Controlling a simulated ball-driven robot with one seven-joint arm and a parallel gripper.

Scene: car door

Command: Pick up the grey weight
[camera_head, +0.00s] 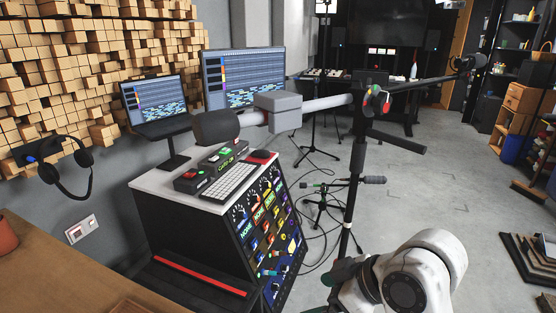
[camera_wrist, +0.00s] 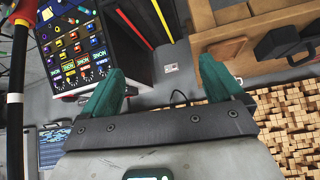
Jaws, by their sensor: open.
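The grey weight (camera_head: 278,108) is a box-shaped block around or against the pale horizontal boom of a black stand. It hangs in front of the larger monitor in the head view, above the desk. I do not make it out in the wrist view. My gripper (camera_wrist: 160,84) is open, with two teal fingers apart and nothing between them. In the head view my gripper (camera_head: 342,271) shows partly at the lower right of centre, behind my white arm. It is below and to the right of the weight, clearly apart from it.
The black stand's pole (camera_head: 353,180) rises between my arm and the desk, with a red and green clamp (camera_head: 376,100) at the boom. Cables lie on the floor. The grey floor at right (camera_head: 455,160) is mostly clear.

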